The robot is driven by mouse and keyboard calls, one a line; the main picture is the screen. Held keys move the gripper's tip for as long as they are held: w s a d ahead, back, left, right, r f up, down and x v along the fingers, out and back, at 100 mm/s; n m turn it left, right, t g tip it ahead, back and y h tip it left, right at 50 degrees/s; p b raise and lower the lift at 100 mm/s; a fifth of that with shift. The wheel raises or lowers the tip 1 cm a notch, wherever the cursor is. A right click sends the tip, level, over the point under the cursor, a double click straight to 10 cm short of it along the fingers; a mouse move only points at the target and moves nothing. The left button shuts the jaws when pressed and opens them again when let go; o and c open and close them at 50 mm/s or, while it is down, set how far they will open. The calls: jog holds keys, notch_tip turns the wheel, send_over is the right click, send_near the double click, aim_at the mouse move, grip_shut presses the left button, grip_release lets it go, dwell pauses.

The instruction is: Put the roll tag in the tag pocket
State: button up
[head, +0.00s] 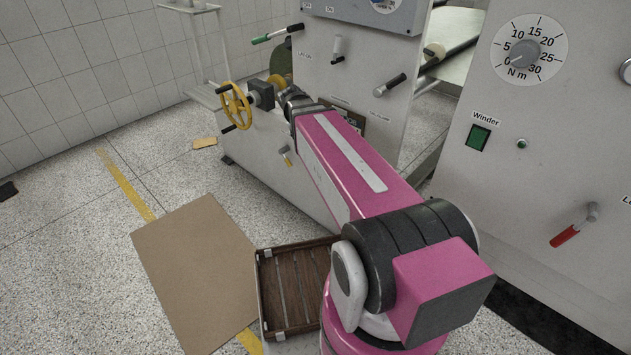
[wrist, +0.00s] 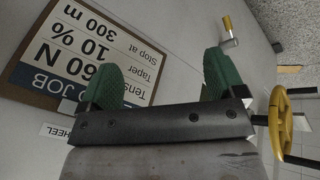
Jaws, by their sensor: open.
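My gripper (wrist: 168,80) shows in the wrist view with two green fingertips wide apart and nothing between them. It is in front of the grey machine panel, beside a job card (wrist: 95,50) on a brown board. In the head view my pink arm reaches to the machine and hides most of the gripper. A small tan piece (head: 205,143) lies on the floor left of the machine; it looks like a tag, but I cannot tell for sure that it is the roll tag. I cannot make out the tag pocket in either view.
A yellow handwheel (head: 236,106) sticks out from the machine near my gripper; it also shows in the wrist view (wrist: 280,122). A yellow-handled crank (wrist: 229,30) is on the panel.

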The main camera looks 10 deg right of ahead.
jog(key=s+f+n+g+y, duration=0.1)
jog(key=s+f+y, duration=0.3)
jog(key=s+f, duration=0.8)
jog(key=shift+s+a+n+g, duration=0.15)
jog(key=shift+s+n+g, duration=0.2)
jog(key=shift+g, duration=0.55)
